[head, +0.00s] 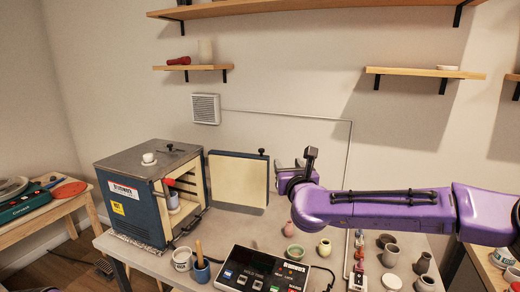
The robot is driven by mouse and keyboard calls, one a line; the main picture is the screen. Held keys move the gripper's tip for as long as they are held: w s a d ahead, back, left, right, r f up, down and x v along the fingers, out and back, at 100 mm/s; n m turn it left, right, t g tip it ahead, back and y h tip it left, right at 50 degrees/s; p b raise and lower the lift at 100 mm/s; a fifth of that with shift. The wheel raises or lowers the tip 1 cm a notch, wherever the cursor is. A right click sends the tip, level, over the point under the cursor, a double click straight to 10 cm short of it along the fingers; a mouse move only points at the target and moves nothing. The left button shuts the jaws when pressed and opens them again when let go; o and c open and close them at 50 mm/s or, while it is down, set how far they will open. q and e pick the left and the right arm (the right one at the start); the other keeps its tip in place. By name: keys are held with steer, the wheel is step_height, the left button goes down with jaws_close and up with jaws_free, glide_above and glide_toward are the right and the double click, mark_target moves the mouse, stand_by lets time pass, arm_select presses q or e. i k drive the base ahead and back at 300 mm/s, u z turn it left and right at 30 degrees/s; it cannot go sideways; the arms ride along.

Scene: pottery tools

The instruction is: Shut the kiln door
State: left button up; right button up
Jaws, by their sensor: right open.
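The kiln (130,205) is a dark blue box with a grey top on the left part of the table. Its front is open and shows a pale lining, with a grey pot (172,200) and a red thing inside. The kiln door (238,180) stands swung open to the right of the kiln, its pale inner face towards me and a black knob on its top edge. My purple right arm comes in from the right. Its gripper (296,166) is open, just right of the door's free edge; contact cannot be told. My left gripper is not in view.
A control box with buttons (262,272), a tool cup (201,270) and a white mug (182,259) stand in front of the kiln. Small pots, including a green bowl (295,252), stand below my right arm.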

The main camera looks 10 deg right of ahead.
mark_target(242, 179)
steer(key=i, duration=0.95)
